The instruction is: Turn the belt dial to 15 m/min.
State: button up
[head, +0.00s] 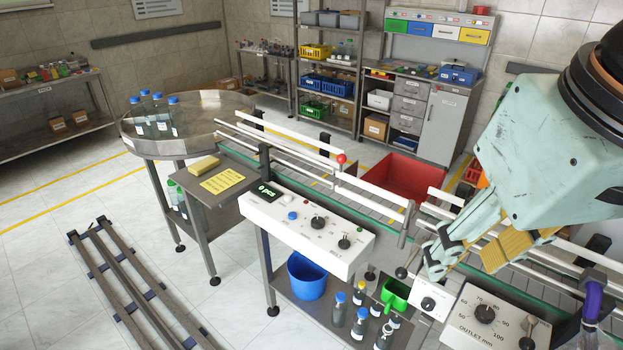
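A white control box (305,236) stands in front of the conveyor, with a green lit display reading "0 pcs" at its left end. Its top carries a larger black dial (318,223) with marks around it, a smaller black knob (344,242) and a blue button (292,216). The lettering "BELT" shows on its front edge, but the scale numbers and the pointer setting are too small to read. My gripper (466,262) is at the right, over the conveyor and apart from the control box. Its mint fingers with yellow pads look spread, and nothing shows between them.
An "OUTLET mm" dial box (485,315) and a small white knob box (428,302) lie below my gripper. White guide rails (375,193) and a red-ball lever (341,160) stand behind the control box. Bottles and a blue bucket (307,277) are below.

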jog(key=w+a+r+n+g+p, duration=0.1)
jog(key=w+a+r+n+p, duration=0.15)
jog(key=w, duration=1.05)
jog(key=n+g+p, duration=0.3)
jog(key=n+p, duration=0.5)
jog(key=n, duration=0.2)
send_over(319, 221)
notch_tip(319, 221, down, 21)
jog(key=shift+f, duration=0.1)
jog(key=shift+f, duration=6.7)
